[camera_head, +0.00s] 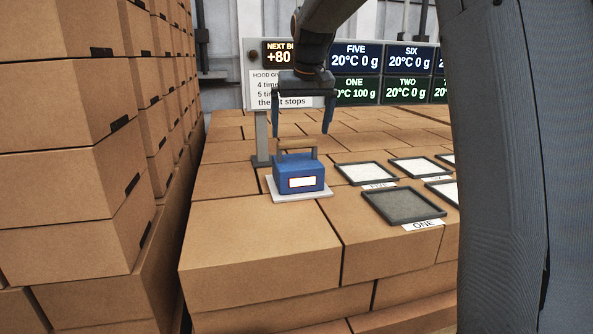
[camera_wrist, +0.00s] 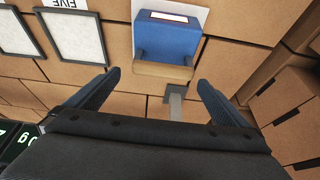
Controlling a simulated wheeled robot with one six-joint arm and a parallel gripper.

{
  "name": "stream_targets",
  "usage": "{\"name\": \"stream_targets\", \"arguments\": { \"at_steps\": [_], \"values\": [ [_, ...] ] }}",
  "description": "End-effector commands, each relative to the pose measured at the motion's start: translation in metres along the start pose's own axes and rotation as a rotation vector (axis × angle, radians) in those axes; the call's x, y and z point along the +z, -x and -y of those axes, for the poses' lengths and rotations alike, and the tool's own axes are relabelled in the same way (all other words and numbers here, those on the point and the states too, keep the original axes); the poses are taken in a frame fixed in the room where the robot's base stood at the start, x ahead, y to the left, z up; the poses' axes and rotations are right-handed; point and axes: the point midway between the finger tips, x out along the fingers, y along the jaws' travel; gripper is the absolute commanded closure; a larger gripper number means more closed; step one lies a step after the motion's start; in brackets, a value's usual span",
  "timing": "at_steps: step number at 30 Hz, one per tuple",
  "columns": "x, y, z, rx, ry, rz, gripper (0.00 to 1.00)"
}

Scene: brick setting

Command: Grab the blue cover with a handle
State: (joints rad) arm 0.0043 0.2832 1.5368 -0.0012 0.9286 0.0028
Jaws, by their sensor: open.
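The blue cover (camera_head: 299,176) is a box with a white label on its front and a brown bar handle (camera_head: 297,152) on top. It stands upright on a white plate (camera_head: 325,196) on the cardboard boxes. My gripper (camera_head: 303,133) is open above and around the line of the handle, with its fingers pointing down and nothing between them that I can see held. In the wrist view the blue cover (camera_wrist: 167,38) and its handle (camera_wrist: 162,70) show ahead of the open fingers (camera_wrist: 160,80). I cannot tell if the handle lies between the fingertips in depth.
Trays lie to the right, including a dark tray (camera_head: 403,206) labelled ONE and a white-filled tray (camera_head: 366,173). A display board (camera_head: 355,72) on a post (camera_head: 262,140) stands behind. Tall stacked boxes (camera_head: 80,150) rise on the left. The box tops in front are clear.

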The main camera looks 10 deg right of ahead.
Motion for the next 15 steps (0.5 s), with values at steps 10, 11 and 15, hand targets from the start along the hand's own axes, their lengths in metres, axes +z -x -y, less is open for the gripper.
{"name": "stream_targets", "arguments": {
  "at_steps": [10, 11, 15],
  "values": [
    [0.002, -0.039, 0.005, -0.004, 0.01, 0.005, 0.0],
    [0.002, -0.042, 0.005, -0.004, 0.01, 0.004, 0.0],
    [0.001, -0.058, 0.004, -0.003, 0.008, 0.001, 0.0]
  ]
}}
